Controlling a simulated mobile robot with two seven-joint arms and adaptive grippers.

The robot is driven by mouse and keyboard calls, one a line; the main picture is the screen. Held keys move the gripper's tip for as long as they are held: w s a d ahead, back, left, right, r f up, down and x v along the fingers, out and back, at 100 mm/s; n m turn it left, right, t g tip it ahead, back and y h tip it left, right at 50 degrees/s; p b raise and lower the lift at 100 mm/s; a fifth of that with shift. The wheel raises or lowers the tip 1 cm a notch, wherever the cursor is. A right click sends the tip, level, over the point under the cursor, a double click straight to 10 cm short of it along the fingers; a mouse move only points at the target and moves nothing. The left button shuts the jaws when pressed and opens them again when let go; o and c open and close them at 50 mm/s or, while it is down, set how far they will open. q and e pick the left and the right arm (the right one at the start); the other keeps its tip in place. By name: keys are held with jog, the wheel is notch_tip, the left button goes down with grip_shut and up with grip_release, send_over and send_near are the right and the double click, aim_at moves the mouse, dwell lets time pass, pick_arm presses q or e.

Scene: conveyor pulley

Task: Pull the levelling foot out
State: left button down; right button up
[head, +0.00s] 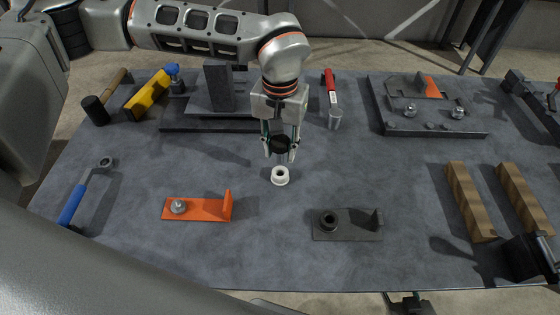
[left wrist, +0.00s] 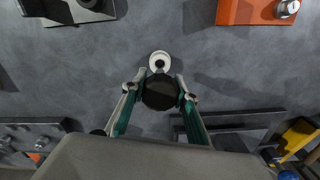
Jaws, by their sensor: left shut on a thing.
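My left gripper (head: 281,150) is above the middle of the table, pointing down. Its two fingers are shut on a black round part (head: 280,144), which looks like the levelling foot. In the left wrist view the black part (left wrist: 160,92) sits between the fingertips (left wrist: 160,95). A white ring-shaped bush (head: 280,176) stands on the table just in front of the gripper. The bush also shows in the left wrist view (left wrist: 160,62), apart from the fingers. A small part of what seems to be my right gripper (head: 410,302) shows beyond the table's front edge; its jaws are unclear.
An orange bracket (head: 205,209) with a metal fitting lies at front left. A dark bracket (head: 358,224) with a black ring lies at front right. Wooden blocks (head: 470,203) are at right, a dark fixture plate (head: 400,125) behind. A blue-handled wrench (head: 72,204) lies at left.

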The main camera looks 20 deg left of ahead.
aim_at(280, 140)
pick_arm(q)
jog(key=shift+r+p, duration=1)
jog(key=shift+r, duration=0.6)
